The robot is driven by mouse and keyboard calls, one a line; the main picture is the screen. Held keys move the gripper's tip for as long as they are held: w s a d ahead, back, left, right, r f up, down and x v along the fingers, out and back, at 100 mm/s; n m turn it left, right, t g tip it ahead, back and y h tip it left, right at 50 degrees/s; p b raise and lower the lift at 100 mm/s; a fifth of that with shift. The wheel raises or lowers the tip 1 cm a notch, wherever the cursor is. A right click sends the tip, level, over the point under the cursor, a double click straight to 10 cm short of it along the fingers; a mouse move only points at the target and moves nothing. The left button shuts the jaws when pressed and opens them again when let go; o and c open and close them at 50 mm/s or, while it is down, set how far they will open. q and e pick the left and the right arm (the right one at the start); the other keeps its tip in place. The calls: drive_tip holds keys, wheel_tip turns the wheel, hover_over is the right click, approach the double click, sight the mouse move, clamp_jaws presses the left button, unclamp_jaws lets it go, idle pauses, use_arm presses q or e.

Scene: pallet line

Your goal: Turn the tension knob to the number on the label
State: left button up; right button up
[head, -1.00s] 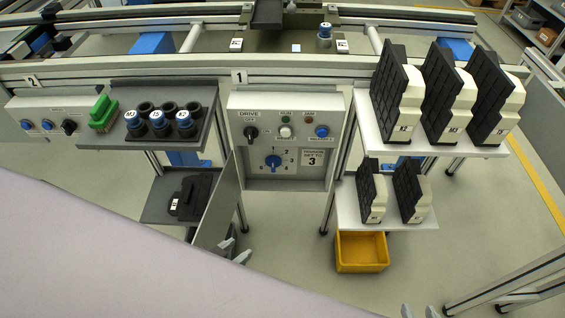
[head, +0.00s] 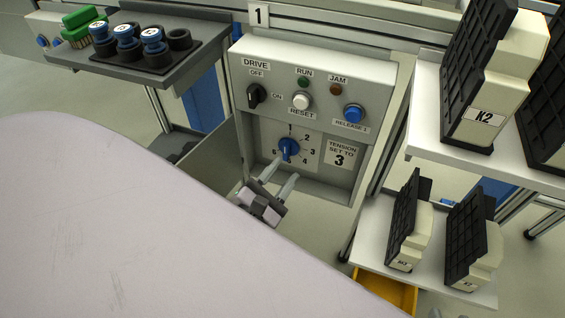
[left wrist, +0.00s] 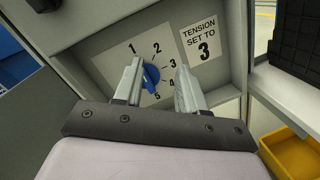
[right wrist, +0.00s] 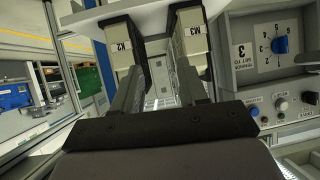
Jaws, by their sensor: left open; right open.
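The blue tension knob (head: 289,148) sits on the grey panel (head: 375,75), inside a ring of numbers. Its grip runs roughly up and down; I cannot tell for sure which number it points to. The label (head: 342,153) beside it reads "TENSION SET TO 3". My left gripper (head: 279,177) is open in front of the panel, just below the knob in the head view. In the left wrist view the knob (left wrist: 151,77) shows between the two fingers, with no clear contact. The left finger hides part of the dial. My right gripper (right wrist: 160,78) is open and empty, away from the knob.
A drive switch (head: 257,96), a white reset button (head: 301,101) and a blue release button (head: 354,113) sit above the dial. An open panel door (head: 212,160) stands left of it. Shelves of black-and-cream blocks (head: 490,85) and a yellow bin (head: 385,290) are at the right.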

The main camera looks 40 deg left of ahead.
sight(285, 153)
use_arm(q)
drive_tip(key=shift+w+a+f+n+g+y+b, duration=0.15)
drive_tip(key=shift+w+a+f+n+y+b, duration=0.55)
drive_tip(key=shift+w+n, duration=0.65)
drive_tip(key=shift+w+a+f+n+g+y+b, duration=0.25)
drive_tip(key=shift+w+a+f+n+y, duration=0.2)
drive_tip(key=shift+w+a+f+n, duration=0.75)
drive_tip(key=shift+w+a+f+n+g+y+b, duration=0.1)
drive_tip(key=shift+w+a+f+n+y+b, duration=0.45)
drive_tip(key=shift+w+n, duration=1)
drive_tip(key=shift+s+r, duration=0.1)
drive_tip(key=shift+s, duration=0.1)
clamp_jaws()
